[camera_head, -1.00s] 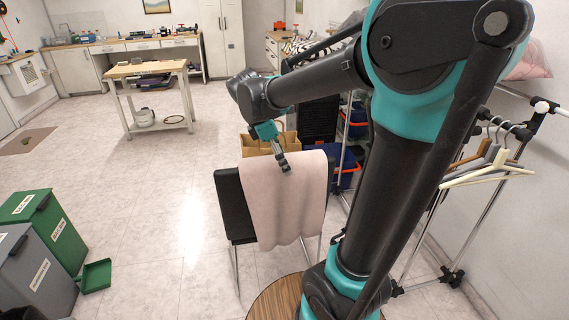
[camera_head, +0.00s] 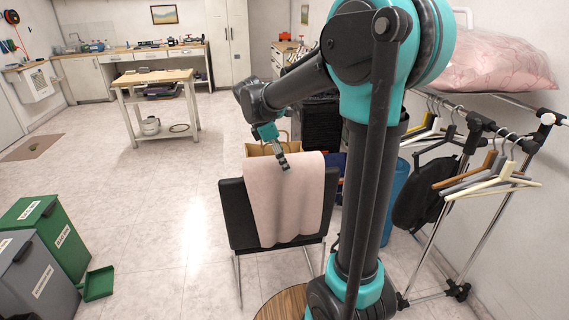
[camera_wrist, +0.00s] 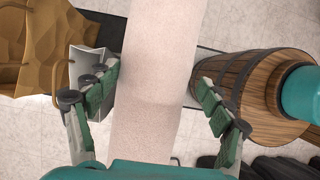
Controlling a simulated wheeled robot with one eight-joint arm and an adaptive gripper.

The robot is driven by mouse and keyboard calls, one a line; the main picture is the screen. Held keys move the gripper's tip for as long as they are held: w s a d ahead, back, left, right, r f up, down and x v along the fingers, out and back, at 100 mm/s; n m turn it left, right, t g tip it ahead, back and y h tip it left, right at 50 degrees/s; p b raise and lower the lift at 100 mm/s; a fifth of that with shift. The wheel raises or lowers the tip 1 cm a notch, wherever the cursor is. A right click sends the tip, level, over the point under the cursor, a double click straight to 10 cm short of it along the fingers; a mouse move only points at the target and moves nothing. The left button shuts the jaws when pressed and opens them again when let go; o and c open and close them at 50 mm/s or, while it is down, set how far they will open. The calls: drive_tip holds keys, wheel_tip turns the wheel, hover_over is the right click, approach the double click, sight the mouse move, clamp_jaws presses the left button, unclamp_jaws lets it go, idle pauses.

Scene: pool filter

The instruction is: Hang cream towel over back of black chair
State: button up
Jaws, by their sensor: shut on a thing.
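The cream towel (camera_head: 283,210) hangs down the near face of the black chair (camera_head: 236,212)'s back, with black chair back showing on both sides of it. My gripper (camera_head: 284,163) is at the towel's upper part, above the chair back. In the wrist view, the towel (camera_wrist: 158,60) runs as a pale strip between the two fingers of my gripper (camera_wrist: 158,92), which is shut on it. How far the towel falls behind the chair back is hidden in the head view.
A clothes rack with hangers (camera_head: 490,185) stands at the right, with a pink cushion (camera_head: 495,65) on top. A paper bag (camera_head: 258,149) is behind the chair. A wooden barrel (camera_wrist: 265,90) shows in the wrist view.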

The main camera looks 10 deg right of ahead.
drive_tip(key=shift+w+f, duration=0.15)
drive_tip(key=shift+w, duration=1.45)
drive_tip(key=shift+w+f, duration=0.1)
drive_tip(key=shift+f, duration=3.2)
drive_tip(key=o, duration=1.7)
